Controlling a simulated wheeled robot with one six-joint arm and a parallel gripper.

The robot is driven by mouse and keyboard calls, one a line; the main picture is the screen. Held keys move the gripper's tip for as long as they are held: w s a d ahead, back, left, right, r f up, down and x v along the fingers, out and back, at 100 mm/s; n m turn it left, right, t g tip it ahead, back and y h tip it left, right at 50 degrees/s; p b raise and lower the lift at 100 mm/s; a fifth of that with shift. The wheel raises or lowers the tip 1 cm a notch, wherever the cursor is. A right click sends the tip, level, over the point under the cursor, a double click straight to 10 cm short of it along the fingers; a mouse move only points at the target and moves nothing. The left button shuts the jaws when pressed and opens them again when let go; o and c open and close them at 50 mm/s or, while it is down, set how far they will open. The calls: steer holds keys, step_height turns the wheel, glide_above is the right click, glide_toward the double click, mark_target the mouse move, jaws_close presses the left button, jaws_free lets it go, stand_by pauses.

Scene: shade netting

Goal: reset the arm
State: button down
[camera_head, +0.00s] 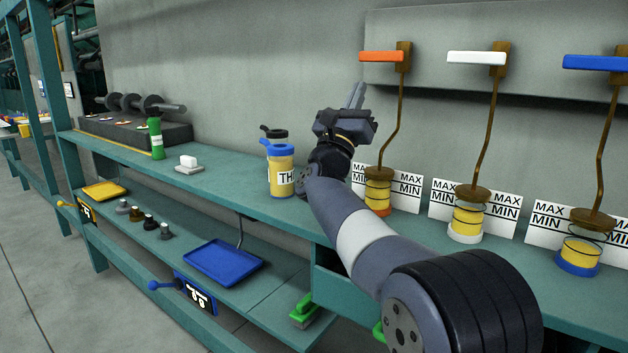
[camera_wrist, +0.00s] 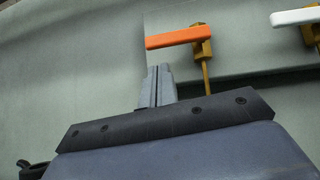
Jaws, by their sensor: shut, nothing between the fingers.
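My gripper (camera_head: 356,97) is raised above the teal bench, with its fingers pointing up toward the grey wall. Its fingers are together and hold nothing. The wrist view shows the shut fingers (camera_wrist: 157,86) just below and left of the orange lever (camera_wrist: 180,37), with no contact that I can make out. In the head view the same orange lever (camera_head: 382,57) is to the right of and above my fingertips. My arm reaches up from the lower right of the head view.
A white lever (camera_head: 476,58) and a blue lever (camera_head: 595,63) are on the wall. Yellow cylinders with MAX/MIN cards (camera_head: 468,218) stand on the bench (camera_head: 222,182). A blue-lidded yellow jar (camera_head: 281,172) stands left of my arm. A blue tray (camera_head: 223,262) lies on the lower shelf.

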steer(key=shift+p+x, duration=0.45)
steer(key=shift+x, duration=2.05)
steer(key=shift+f, duration=0.1)
steer(key=b+v, duration=0.2)
steer(key=v, duration=0.8)
steer(key=p+x, duration=0.3)
steer(key=x, duration=0.7)
steer(key=s+d+f+n+y+p, duration=0.1)
steer(key=s+d+n+y+p, duration=0.1)
steer(key=n+y+p, duration=0.5)
steer(key=s+d+f+n+g+y+p, duration=0.1)
steer(key=s+d+f+n+y+p, duration=0.1)
steer(key=n+y+p, duration=0.6)
steer(key=d+n+p, duration=0.1)
steer(key=n+p, duration=0.3)
steer(key=p, duration=0.3)
steer(key=shift+d+p, duration=0.2)
steer(key=shift+p, duration=0.15)
steer(key=shift+s+d+f+g+y+p, duration=0.15)
steer(key=shift+g+y+p, duration=0.15)
steer(key=shift+g+p, duration=0.15)
steer(key=shift+n, duration=0.3)
